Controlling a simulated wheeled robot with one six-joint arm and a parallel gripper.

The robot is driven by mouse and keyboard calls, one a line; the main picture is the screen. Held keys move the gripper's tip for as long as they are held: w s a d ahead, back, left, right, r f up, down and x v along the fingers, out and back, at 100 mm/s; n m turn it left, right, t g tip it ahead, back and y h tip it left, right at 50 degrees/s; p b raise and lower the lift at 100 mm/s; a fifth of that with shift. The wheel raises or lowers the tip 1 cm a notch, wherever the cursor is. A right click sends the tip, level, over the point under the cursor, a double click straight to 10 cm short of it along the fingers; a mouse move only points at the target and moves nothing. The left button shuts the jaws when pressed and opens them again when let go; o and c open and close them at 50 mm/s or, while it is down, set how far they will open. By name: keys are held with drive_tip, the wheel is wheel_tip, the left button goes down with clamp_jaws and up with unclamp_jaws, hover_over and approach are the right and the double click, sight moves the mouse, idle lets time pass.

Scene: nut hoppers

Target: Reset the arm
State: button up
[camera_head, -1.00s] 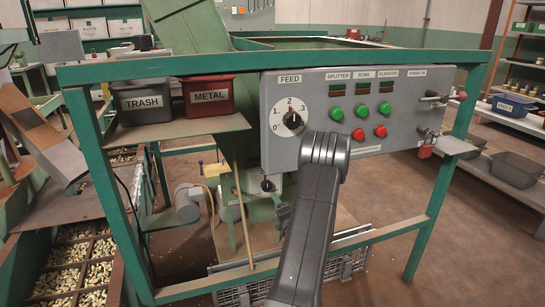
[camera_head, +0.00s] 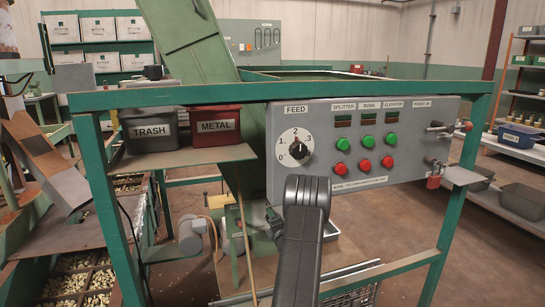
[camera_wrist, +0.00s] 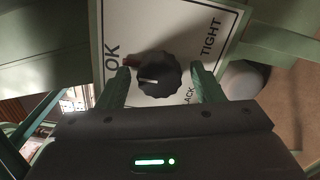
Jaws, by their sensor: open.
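My gripper (camera_wrist: 160,72) is open in the wrist view, one green finger on each side of a black ribbed knob (camera_wrist: 156,78). The knob has a white pointer line and sits on a white plate (camera_wrist: 187,30) marked "OK", "TIGHT" and a partly hidden word ending in "LACK". The fingers look apart from the knob; their depth relative to it is hard to tell. In the head view my dark arm rises at the bottom centre in front of the control panel (camera_head: 400,150), and my gripper is hidden there.
A green frame (camera_head: 455,235) surrounds the panel, which has a FEED dial (camera_head: 297,147) and green and red buttons. TRASH (camera_head: 150,130) and METAL (camera_head: 216,127) bins stand on a shelf at left. Nut compartments (camera_head: 75,285) lie lower left. Floor at right is open.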

drive_tip(key=shift+s, duration=0.1)
drive_tip(key=p+v, duration=0.2)
drive_tip(key=v, duration=1.1)
drive_tip(key=b+x, duration=0.2)
drive_tip(key=x, duration=1.1)
drive_tip(key=shift+w+f, duration=0.1)
drive_tip(key=shift+w, duration=0.15)
drive_tip(key=n+b, duration=0.8)
drive_tip(key=n, duration=1.3)
drive_tip(key=shift+s, duration=0.15)
